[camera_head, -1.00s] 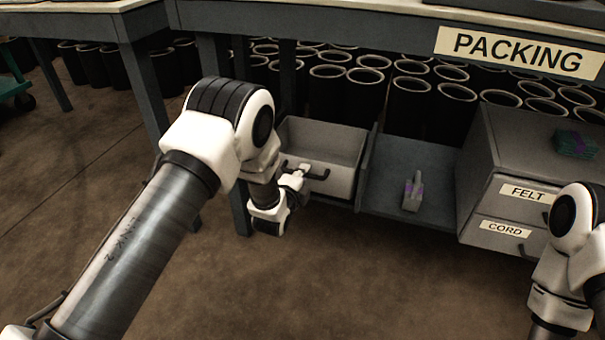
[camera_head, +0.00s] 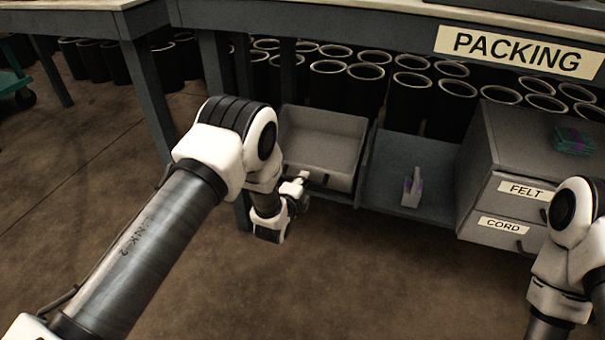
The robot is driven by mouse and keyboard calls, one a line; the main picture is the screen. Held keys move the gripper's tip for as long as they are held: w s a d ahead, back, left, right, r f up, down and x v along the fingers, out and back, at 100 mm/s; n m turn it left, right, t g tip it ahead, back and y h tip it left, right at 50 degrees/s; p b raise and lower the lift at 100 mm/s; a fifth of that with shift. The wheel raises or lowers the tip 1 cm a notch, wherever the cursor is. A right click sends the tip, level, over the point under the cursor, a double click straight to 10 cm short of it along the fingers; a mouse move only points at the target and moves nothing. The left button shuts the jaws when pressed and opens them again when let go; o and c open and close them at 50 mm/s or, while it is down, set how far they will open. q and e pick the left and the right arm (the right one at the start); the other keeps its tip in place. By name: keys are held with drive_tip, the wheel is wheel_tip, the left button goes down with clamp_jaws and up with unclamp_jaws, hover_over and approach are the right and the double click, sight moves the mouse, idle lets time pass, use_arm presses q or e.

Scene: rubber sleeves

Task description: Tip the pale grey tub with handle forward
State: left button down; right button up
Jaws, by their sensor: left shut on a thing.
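The pale grey tub (camera_head: 322,141) is on the left part of the low shelf under the packing bench, its open top tilted toward me. Its floor shows empty, and its front wall is seen steeply from above. The dark handle is on the front wall, partly hidden by my gripper. My left gripper (camera_head: 302,181) is at the left end of this handle and is shut on it. The fingers are small and partly hidden by my wrist. My right arm shows at the right edge, and its gripper is out of view.
Many black tubes stand behind. The floor in front is clear.

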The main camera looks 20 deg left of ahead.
use_arm(q)
drive_tip(key=f, duration=0.1)
drive_tip(key=f+t+b, duration=0.1)
drive_tip(key=f, duration=0.1)
drive_tip(key=shift+w+f, duration=0.2)
drive_tip(key=shift+w, duration=0.15)
idle(0.3)
drive_tip(key=c, duration=1.2)
unclamp_jaws()
drive_tip(key=shift+w, duration=0.1)
